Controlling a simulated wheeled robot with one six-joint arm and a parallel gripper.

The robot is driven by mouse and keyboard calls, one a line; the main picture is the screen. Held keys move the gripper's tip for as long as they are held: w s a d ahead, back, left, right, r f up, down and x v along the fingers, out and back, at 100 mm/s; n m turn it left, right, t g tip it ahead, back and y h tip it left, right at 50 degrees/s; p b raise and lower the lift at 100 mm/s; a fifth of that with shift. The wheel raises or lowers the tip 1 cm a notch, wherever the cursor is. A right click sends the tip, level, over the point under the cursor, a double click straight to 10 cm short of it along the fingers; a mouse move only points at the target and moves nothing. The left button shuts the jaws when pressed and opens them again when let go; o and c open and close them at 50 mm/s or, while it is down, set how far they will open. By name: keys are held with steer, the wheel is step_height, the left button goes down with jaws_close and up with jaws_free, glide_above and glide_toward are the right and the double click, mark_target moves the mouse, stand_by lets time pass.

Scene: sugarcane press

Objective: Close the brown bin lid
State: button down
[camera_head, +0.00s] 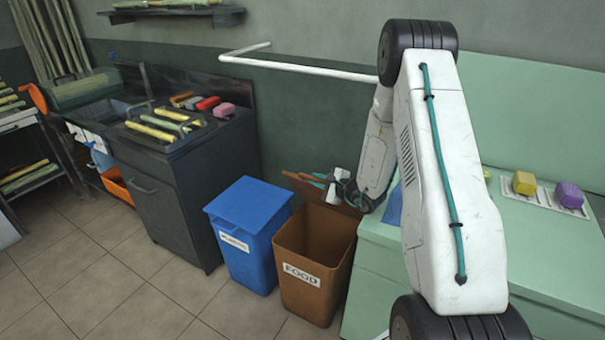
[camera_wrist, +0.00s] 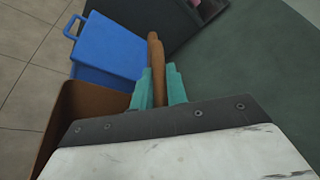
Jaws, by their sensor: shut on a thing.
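The brown bin (camera_head: 312,265), labelled FOOD, stands on the floor with its top open. Its brown lid (camera_head: 300,181) is raised at the back, tilted up behind the opening, and is partly hidden by my gripper. My gripper (camera_head: 318,181) is above the bin's back edge with its teal fingers on the lid. In the wrist view, my gripper (camera_wrist: 158,88) is shut on the lid's brown edge or handle (camera_wrist: 155,50), which sticks out past the fingertips. The bin's open inside (camera_wrist: 85,105) shows at the left there.
A blue bin (camera_head: 245,235) with its lid down stands close left of the brown bin. A pale green counter (camera_head: 530,245) is close on the right, and a dark wall with a white rail (camera_head: 300,66) is behind. A dark cabinet (camera_head: 190,205) stands farther left. Tiled floor is free in front.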

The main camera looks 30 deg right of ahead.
steer(key=shift+s+a+f, duration=0.2)
steer(key=shift+s+f, duration=0.2)
steer(key=shift+f, duration=0.1)
steer(key=c, duration=1.4)
jaws_free()
steer(key=shift+d, duration=0.2)
steer(key=shift+w+a+r, duration=0.1)
steer(key=shift+a, duration=0.1)
